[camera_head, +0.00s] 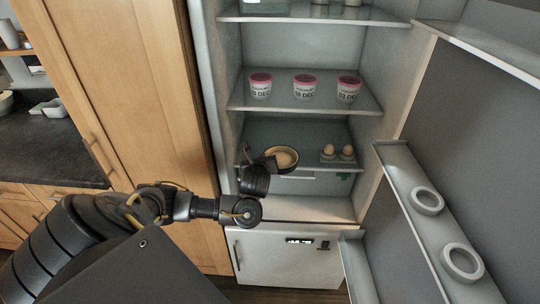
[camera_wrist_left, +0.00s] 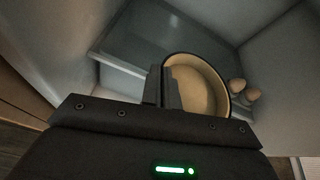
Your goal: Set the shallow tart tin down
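The shallow tart tin (camera_head: 284,157) is round, with a dark rim and a pale inside. It is at the lower glass shelf of the open fridge, left of two eggs. In the left wrist view the tin (camera_wrist_left: 203,84) has its near-left rim at the two dark fingers. My left gripper (camera_head: 268,162) reaches into the fridge from the left, and its fingers (camera_wrist_left: 163,88) look closed on the rim. The tin looks roughly level and very near the shelf; I cannot tell whether its underside touches. My right gripper is not in view.
Two eggs (camera_head: 338,151) stand in a holder just right of the tin. Three yoghurt pots (camera_head: 305,86) stand on the shelf above (camera_head: 290,104). The fridge door (camera_head: 450,215) stands open at right. The lower shelf (camera_head: 312,131) has bare room behind the tin.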

